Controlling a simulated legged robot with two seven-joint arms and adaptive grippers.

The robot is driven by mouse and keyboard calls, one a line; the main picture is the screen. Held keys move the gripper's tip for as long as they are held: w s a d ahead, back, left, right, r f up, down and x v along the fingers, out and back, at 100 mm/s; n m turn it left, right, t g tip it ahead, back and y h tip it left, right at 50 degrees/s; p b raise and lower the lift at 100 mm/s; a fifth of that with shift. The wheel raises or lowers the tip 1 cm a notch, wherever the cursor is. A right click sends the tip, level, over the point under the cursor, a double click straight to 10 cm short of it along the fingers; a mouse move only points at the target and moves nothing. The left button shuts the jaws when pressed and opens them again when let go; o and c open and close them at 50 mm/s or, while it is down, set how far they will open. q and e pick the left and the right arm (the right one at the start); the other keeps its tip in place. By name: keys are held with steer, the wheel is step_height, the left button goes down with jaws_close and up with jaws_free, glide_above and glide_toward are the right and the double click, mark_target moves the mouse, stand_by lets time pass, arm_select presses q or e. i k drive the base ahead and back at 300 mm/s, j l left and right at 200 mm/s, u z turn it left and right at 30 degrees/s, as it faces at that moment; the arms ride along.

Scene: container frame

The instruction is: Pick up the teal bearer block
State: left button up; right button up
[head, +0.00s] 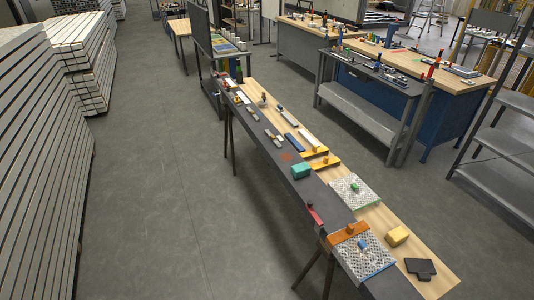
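The teal bearer block (301,171) sits on the dark strip along the left side of the long narrow table (265,140), about halfway along it. Nothing touches it that I can make out. Neither of my grippers shows in the head view.
A red clamp-like part (315,214) is nearer on the table's left edge. Orange blocks (325,162), a patterned plate (355,191) with a green piece, a yellow block (396,236) and a black part (420,268) lie nearby. Stacked panels (40,150) stand left; the floor between is clear.

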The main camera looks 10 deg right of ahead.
mark_target(299, 171)
steer(key=i+j+u, duration=0.1)
steer(key=i+u, duration=0.2)
steer(key=i, duration=1.9)
steer(key=i+z, duration=0.5)
steer(key=i+j+z, duration=0.15)
steer(key=i+z, duration=0.15)
steer(key=z, duration=0.2)
steer(key=i+j+z, duration=0.3)
steer(key=z, duration=0.2)
steer(key=i+j, duration=0.05)
steer(key=i, duration=0.05)
